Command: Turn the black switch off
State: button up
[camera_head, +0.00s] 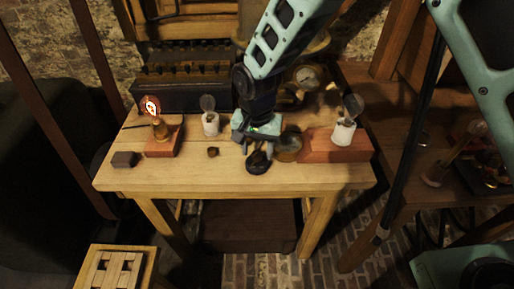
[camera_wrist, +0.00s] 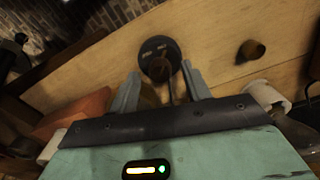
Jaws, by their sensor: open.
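The black switch (camera_head: 258,162) is a round black piece near the front edge of the wooden table, right of its middle. In the wrist view the switch (camera_wrist: 159,57) lies just beyond and between my fingertips, with a thin dark lever pointing toward the palm. My gripper (camera_head: 257,147) points down above and just behind the switch. In the wrist view my gripper (camera_wrist: 160,82) has its two fingers spread apart with nothing held. I cannot tell whether the fingers touch the lever.
The table (camera_head: 220,180) also bears a lit bulb (camera_head: 152,106) on a wooden base, a dark block (camera_head: 125,159), a small brown knob (camera_head: 213,152), an unlit bulb in a white holder (camera_head: 210,124), and another white bulb holder (camera_head: 343,134) on a reddish block (camera_head: 322,149). The front strip is mostly clear.

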jog(key=shift+f, duration=0.4)
jog(key=c, duration=1)
